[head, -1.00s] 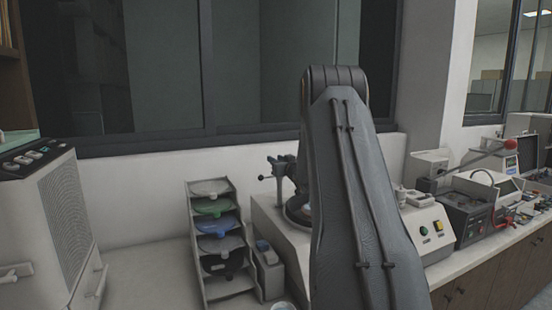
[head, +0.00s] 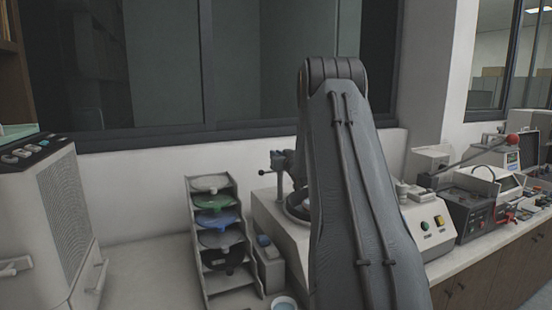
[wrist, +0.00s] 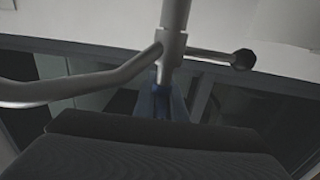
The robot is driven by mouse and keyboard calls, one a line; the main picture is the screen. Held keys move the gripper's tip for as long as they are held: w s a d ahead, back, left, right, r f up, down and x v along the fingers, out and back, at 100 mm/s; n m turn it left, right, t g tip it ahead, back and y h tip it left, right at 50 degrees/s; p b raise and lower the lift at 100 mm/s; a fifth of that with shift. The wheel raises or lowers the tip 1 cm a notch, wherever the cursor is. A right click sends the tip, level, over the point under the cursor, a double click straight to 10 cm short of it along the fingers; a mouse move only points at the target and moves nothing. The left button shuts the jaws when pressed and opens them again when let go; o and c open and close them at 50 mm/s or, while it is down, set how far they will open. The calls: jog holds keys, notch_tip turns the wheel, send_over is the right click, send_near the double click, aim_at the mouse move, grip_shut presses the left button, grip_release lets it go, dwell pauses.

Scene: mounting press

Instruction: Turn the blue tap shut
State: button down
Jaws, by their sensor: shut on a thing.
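The blue tap (wrist: 160,106) shows in the wrist view as a small dark-blue piece below a metal post, just beyond the dark body of my gripper. My gripper (wrist: 160,118) is shut on the blue tap; its fingertips are mostly hidden behind that dark body. How far the tap is turned cannot be told. In the head view my own arm covers my gripper and the tap.
In the wrist view a metal post (wrist: 174,45) carries a black-knobbed lever (wrist: 243,59) and a curved pipe (wrist: 80,89) close by. In the head view, a rack (head: 194,240) of coloured discs and a cup (head: 284,303) stand left of my arm.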

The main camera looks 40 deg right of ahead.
jog(key=shift+s+d+m+g+h+b, duration=0.45)
jog(key=shift+s+m+g+h+b, duration=0.3)
jog(key=shift+m+g+h+b, duration=1.9)
jog(key=shift+s+d+m+g+h+b, duration=0.55)
jog(key=shift+m+g+h+b, duration=0.9)
jog(key=shift+m+g, duration=2.35)
jog(key=shift+s+d+m+g+h+b, duration=0.3)
jog(key=shift+s+m+g+h+b, duration=0.6)
jog(key=shift+m+g+h+b, duration=2.25)
jog(key=n+g+y+p, duration=0.1)
jog(key=g+y+p, duration=0.1)
jog(key=shift+s+n+g, duration=0.1)
jog(key=shift+n+g, duration=0.2)
jog(key=shift+d, duration=0.1)
jog(key=c, duration=1.9)
grip_release()
jog(key=shift+d, duration=0.1)
jog(key=shift+o, duration=0.2)
